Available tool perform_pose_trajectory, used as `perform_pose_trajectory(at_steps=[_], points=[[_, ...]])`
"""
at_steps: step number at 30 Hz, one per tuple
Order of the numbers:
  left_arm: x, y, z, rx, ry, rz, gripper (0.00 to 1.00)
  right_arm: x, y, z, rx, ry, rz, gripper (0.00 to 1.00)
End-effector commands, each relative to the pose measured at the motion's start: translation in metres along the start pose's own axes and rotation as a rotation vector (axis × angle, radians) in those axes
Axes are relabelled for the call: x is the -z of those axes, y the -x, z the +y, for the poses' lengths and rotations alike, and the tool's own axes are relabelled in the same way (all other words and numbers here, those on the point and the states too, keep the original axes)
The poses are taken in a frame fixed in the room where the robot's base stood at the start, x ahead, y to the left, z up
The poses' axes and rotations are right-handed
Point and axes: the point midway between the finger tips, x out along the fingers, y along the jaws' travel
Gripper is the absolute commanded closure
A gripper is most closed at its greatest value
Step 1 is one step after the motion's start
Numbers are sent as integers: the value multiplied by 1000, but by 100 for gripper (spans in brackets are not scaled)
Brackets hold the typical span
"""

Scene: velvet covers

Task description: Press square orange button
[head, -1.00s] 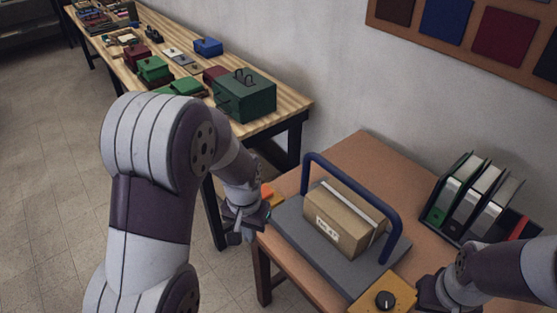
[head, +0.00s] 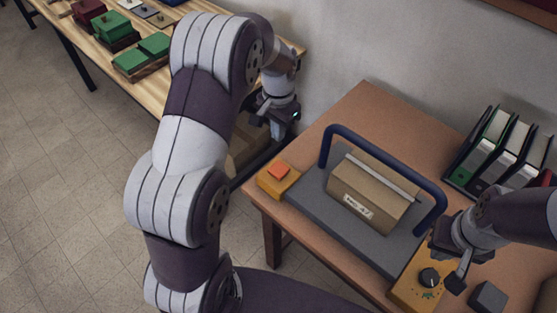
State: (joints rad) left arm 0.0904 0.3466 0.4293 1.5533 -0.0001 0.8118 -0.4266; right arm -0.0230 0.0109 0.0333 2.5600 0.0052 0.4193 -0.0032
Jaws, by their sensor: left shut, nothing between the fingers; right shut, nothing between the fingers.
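The square orange button (head: 280,170) sits on a yellow box (head: 268,187) at the left end of the grey platform on the brown table. It is fully in view, with nothing over it. My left gripper (head: 277,133) is shut and empty, pointing down beyond the button and slightly left of it, off the table's left edge and apart from the button. My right gripper (head: 455,283) is shut and empty, beside the yellow box with the black dial (head: 428,277) at the platform's right end; I cannot tell whether it touches that box.
A cardboard box (head: 368,195) lies on the grey platform (head: 310,210) under a blue arch handle (head: 378,147). Binders (head: 500,145) stand at the back right. A small grey block (head: 488,297) is at the front right. A wooden bench (head: 112,72) with green boxes runs along the wall.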

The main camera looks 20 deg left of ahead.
Motion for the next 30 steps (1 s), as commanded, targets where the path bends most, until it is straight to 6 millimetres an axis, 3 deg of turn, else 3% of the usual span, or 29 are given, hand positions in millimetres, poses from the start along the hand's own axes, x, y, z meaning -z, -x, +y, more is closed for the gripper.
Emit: perform_pose_trajectory(at_steps=[5,18,24,30], points=[[-1,-26,1,-3,0,-6,100,1,7,0,0,0,0,100],[-1,-115,1,-2,1,-4,100,3,26,0,0,0,0,100],[-1,-134,0,-1,1,-2,100,4,30,0,0,0,0,100],[0,-137,0,0,1,0,100,4,30,0,0,0,0,100]])
